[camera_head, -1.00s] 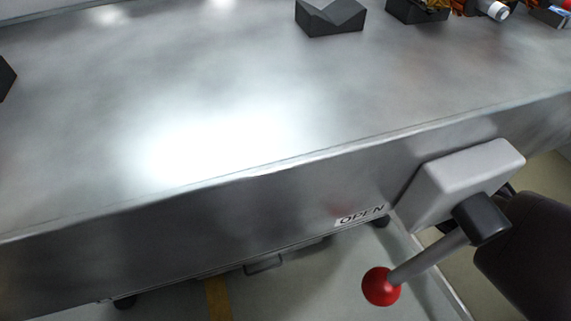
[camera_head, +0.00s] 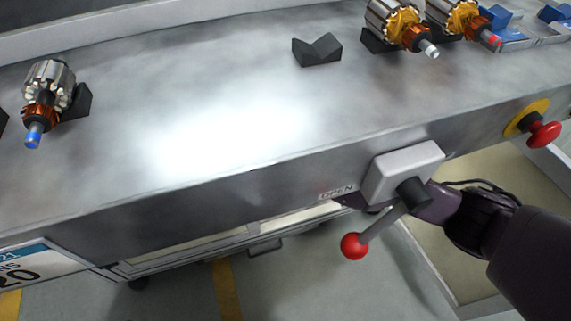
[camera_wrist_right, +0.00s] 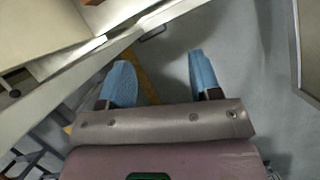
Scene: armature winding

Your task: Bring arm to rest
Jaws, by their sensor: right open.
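My right arm (camera_head: 490,225) comes in from the right in the head view, below the bench's front edge and behind the lever box. Its hand is mostly hidden there by the lever box. In the right wrist view my right gripper (camera_wrist_right: 162,76) has its two blue fingers well apart, with nothing between them and floor beyond. The lever (camera_head: 378,225) with a red knob (camera_head: 354,246) points down and left from the light grey lever box (camera_head: 402,172). My left gripper is not in view.
The metal bench (camera_head: 200,140) has a wide clear top. An armature (camera_head: 48,90) rests at left; two more, one of them here (camera_head: 400,22), rest at the back right near an empty black V-block (camera_head: 317,50). A red stop button (camera_head: 543,134) sticks out at right.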

